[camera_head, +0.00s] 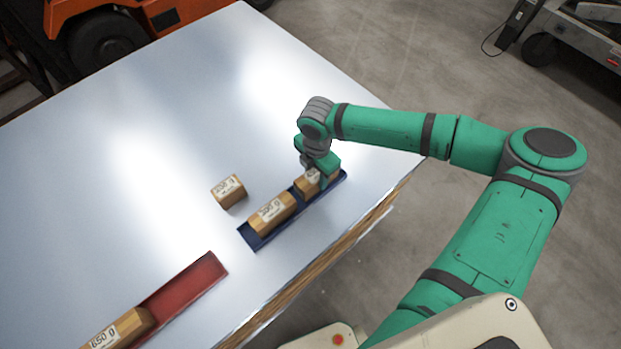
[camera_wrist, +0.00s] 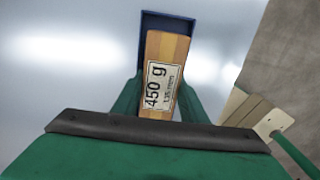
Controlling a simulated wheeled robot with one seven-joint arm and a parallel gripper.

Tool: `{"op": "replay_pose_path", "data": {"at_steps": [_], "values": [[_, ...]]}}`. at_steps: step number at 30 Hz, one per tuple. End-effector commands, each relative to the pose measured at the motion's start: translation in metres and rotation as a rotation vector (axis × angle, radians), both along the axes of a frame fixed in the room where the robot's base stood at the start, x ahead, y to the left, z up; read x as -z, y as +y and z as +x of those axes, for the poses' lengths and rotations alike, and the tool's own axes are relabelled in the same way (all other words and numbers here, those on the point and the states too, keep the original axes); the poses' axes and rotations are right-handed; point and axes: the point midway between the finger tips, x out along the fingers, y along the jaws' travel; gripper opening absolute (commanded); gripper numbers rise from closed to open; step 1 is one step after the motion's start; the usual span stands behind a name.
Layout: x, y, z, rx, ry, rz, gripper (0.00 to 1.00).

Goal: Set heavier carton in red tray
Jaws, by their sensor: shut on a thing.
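My gripper (camera_head: 320,172) is shut on a wooden carton (camera_head: 306,184) at the right end of the blue tray (camera_head: 257,241). In the wrist view this carton (camera_wrist: 172,48) reads 450 g, with a green finger on each side. I cannot tell whether it rests on the tray floor. A second, longer carton (camera_head: 271,213) lies in the blue tray to the left; its label is not clearly readable.
A loose wooden carton (camera_head: 229,192) with an unclear label stands on the shiny metal table (camera_head: 120,150), left of the blue tray. The table's right edge runs close beside the blue tray. The table's far and left areas are clear. An orange vehicle (camera_head: 100,30) stands behind the table.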

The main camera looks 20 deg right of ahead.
Motion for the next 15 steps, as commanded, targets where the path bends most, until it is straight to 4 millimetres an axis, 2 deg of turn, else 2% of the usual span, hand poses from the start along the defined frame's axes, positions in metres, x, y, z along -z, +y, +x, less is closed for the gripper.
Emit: {"op": "replay_pose_path", "data": {"at_steps": [15], "values": [[-0.053, -0.004, -0.001, 0.007, -0.002, -0.002, 0.03]]}}
